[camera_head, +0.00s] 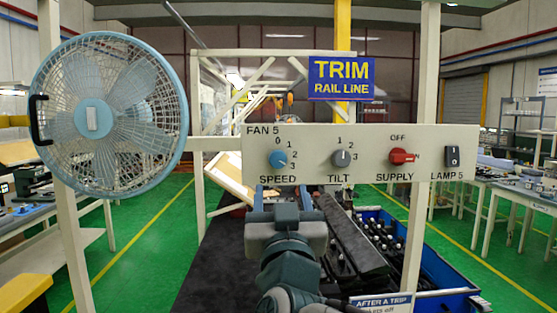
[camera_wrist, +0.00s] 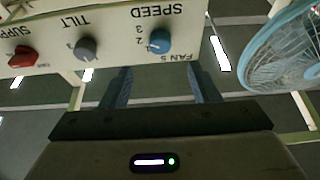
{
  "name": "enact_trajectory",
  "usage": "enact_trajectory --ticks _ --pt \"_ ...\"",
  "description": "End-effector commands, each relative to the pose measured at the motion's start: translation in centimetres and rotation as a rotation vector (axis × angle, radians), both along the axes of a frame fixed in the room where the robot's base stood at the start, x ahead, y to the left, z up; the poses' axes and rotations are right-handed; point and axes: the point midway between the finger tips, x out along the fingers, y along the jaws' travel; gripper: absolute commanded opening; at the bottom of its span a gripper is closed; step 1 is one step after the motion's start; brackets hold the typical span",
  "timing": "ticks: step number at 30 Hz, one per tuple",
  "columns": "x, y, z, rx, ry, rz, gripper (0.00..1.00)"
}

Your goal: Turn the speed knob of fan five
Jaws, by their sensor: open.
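The blue speed knob (camera_head: 278,158) of fan five is at the left of a cream panel (camera_head: 365,150), above the word SPEED, with a scale from 0 to 3. I cannot read its setting for certain. It also shows in the upside-down wrist view (camera_wrist: 159,40). My gripper (camera_wrist: 161,72) is open and empty, its two blue-grey fingers apart and pointing towards the panel. The knob lies beyond the gap between the fingertips, and nothing touches it visibly. In the head view my gripper is just below the knob, its fingertips hard to make out. The blue fan (camera_head: 95,118) is to the left.
A grey tilt knob (camera_head: 341,158), a red supply switch (camera_head: 402,156) and a dark lamp rocker (camera_head: 452,156) share the panel. White posts (camera_head: 424,90) flank it. A blue tray (camera_head: 437,272) with dark parts lies below.

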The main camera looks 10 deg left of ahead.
Motion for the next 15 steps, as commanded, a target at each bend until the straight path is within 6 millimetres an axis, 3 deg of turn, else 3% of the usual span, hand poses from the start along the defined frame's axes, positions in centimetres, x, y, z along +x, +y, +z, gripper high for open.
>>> enact_trajectory --ticks 9,15 --pt "5.6 1.5 2.8 -0.001 0.002 0.0 0.56" --pt "8.0 2.1 3.6 -0.002 0.002 0.001 0.56"
